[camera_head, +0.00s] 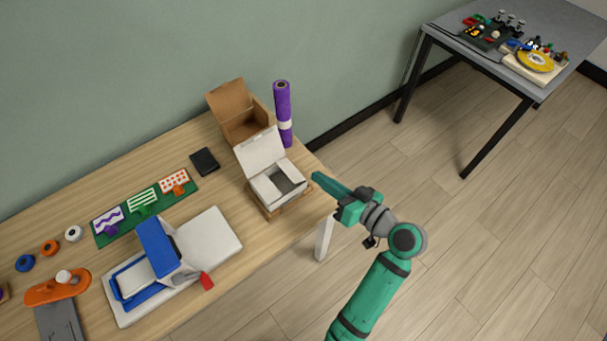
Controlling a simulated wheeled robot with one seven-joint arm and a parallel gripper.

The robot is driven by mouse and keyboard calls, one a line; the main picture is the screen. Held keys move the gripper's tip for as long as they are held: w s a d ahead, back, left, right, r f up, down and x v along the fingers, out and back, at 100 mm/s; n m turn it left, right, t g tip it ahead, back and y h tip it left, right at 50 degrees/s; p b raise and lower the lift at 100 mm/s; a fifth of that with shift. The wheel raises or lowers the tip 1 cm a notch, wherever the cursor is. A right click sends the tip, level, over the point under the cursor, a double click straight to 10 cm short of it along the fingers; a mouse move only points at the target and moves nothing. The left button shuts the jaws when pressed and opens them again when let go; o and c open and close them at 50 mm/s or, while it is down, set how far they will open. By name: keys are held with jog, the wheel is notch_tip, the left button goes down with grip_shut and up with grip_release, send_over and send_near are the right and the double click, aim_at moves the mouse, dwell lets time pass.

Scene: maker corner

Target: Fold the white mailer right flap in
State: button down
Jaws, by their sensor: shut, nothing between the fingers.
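The white mailer (264,188) stands open near the right end of the wooden table, with its lid (259,151) raised at the back. Its inside shows a grey shadowed opening. A right flap (291,171) shows at the box's right side; its exact angle is hard to tell at this size. My gripper (317,178) is shut and empty, just right of the mailer, with its teal fingers pointing left toward the right flap. A small gap seems to lie between the fingertips and the box.
A brown open carton (240,124) and an upright purple roll (284,112) stand behind the mailer. A black wallet-like item (204,161) and a green board (120,226) lie to the left. A blue-and-white machine (157,251) is at the front left.

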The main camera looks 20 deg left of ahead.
send_over(293, 178)
jog(key=w, duration=0.2)
jog(key=shift+s+d+f, duration=0.1)
jog(key=shift+d+f, duration=0.1)
jog(key=shift+f, duration=0.35)
jog(key=shift+s+d+f, duration=0.1)
jog(key=shift+d+f, duration=0.05)
jog(key=shift+f, duration=0.4)
jog(key=shift+s+f, duration=0.25)
jog(key=shift+f, duration=0.3)
jog(key=shift+s+f, duration=0.2)
jog(key=shift+f, duration=0.3)
jog(key=shift+s+a+f, duration=0.3)
jog(key=shift+a+f, duration=0.05)
jog(key=shift+f, duration=0.35)
